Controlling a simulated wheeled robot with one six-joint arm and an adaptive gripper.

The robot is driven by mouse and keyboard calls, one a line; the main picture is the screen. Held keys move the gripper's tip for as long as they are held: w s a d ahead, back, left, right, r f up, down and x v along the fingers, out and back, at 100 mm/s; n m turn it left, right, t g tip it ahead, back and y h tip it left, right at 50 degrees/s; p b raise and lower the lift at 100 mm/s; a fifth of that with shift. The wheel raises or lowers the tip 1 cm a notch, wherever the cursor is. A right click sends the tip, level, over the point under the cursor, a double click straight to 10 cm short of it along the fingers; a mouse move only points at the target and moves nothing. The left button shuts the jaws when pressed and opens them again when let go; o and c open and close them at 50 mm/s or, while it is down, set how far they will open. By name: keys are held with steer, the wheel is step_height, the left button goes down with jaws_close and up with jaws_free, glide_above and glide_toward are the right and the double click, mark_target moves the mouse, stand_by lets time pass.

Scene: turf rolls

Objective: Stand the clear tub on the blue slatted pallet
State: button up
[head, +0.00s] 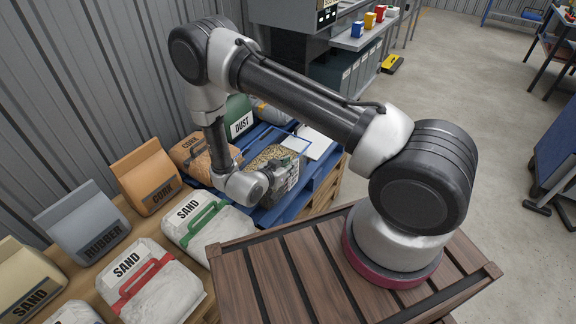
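The clear tub (268,156), holding brownish grains, shows beyond my wrist, over the blue slatted pallet (323,172). It looks upright. Its lower part is hidden by my wrist and gripper, so I cannot tell whether its base touches the slats. My gripper (288,180) is at the near side of the tub, right of my wrist. Its fingertips are not distinct, and I cannot tell whether they hold the tub.
A green DUST container (239,117) and a white board or sheet (314,142) are on or beside the pallet. Concrete floor is open at right.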

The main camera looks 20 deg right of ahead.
steer(key=shift+r, duration=0.1)
steer(key=shift+s+a+r, duration=0.1)
steer(key=shift+a+r, duration=0.05)
steer(key=shift+a, duration=0.05)
steer(key=v, duration=1.1)
steer(key=w+a+r+n+y, duration=0.1)
steer(key=w+a+r+y, duration=0.1)
steer(key=w+r+y, duration=0.4)
steer(key=w+a+r+n+y, duration=0.1)
steer(key=w+a+r+y, duration=0.2)
steer(key=w+r, duration=0.45)
step_height(320, 180, up, 15)
steer(key=s+d+n+y, duration=0.3)
steer(key=y, duration=0.2)
steer(key=s+d+r+n+g, duration=0.2)
steer(key=s+d+r+n, duration=0.2)
steer(key=s+d+r, duration=0.6)
steer(key=s+d+r+g+h, duration=0.1)
steer(key=s+d, duration=0.4)
steer(key=s, duration=0.4)
steer(key=s+d+r+n+g+h, duration=0.1)
steer(key=s+d+h, duration=0.1)
steer(key=s+d, duration=0.4)
steer(key=s, duration=0.4)
steer(key=shift+n, duration=0.3)
